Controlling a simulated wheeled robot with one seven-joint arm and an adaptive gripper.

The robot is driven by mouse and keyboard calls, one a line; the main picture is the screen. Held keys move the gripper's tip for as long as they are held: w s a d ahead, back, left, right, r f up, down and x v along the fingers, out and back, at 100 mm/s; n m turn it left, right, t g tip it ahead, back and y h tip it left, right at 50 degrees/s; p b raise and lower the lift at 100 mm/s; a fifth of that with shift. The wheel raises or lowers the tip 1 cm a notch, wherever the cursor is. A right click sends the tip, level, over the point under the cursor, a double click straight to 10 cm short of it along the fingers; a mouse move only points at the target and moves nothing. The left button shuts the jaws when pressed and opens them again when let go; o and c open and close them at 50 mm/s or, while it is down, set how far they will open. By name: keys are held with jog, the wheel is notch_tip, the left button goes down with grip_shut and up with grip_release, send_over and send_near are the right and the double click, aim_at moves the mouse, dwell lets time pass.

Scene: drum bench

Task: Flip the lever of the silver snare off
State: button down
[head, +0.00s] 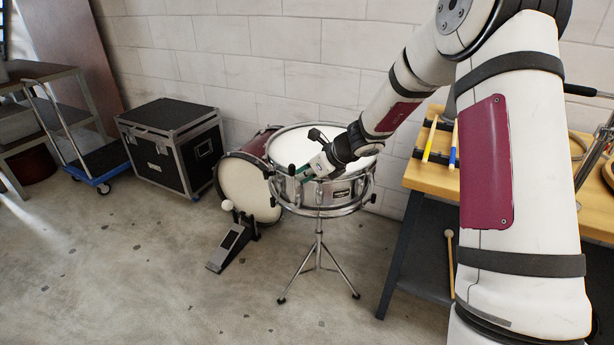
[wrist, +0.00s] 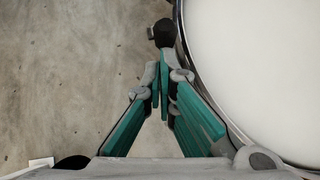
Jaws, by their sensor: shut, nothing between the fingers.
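The silver snare (head: 345,190) stands on a tripod stand in the middle of the head view, with a white top head and a chrome rim. In the wrist view its white head and rim (wrist: 265,60) fill the right side. A black knob, seemingly the lever's end (wrist: 164,32), sticks out beside the rim; it also shows at the drum's left side in the head view (head: 291,170). My gripper (head: 303,173) is shut and empty at the drum's near left side. Its fingertips (wrist: 160,75) point at the knob, close to it; whether they touch is unclear. The lever's shaft is hidden.
A bass drum (head: 246,190) with a pedal (head: 230,247) stands behind and left of the snare. A wooden bench (head: 430,175) stands at the right. A black case (head: 170,146) and a blue trolley (head: 100,165) are at the left. The floor in front is clear.

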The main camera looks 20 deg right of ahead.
aim_at(291, 169)
jog(key=shift+w+a+r+g+h+p, duration=0.25)
jog(key=shift+w+a+g+h+p, duration=0.15)
jog(key=shift+p, duration=1.6)
jog(key=w+a+p, duration=0.1)
jog(key=p, duration=0.1)
jog(key=a+g+h+p, duration=0.1)
jog(key=p, duration=0.2)
jog(key=shift+w+a+r+p, duration=0.1)
jog(key=shift+w+r+p, duration=0.15)
jog(key=shift+w+p, duration=0.15)
jog(key=shift+w+a+f+g+h, duration=0.2)
jog(key=shift+w+a+g+h, duration=0.6)
jog(key=shift+w+g, duration=0.15)
jog(key=w+f+g+h+b, duration=0.1)
jog(key=b, duration=0.2)
jog(key=shift+a+n+g+h, duration=0.25)
jog(key=shift+a+n+h, duration=0.05)
jog(key=shift+a, duration=0.1)
notch_tip(291, 169, up, 12)
jog(key=s, duration=0.2)
jog(key=shift+s, duration=0.2)
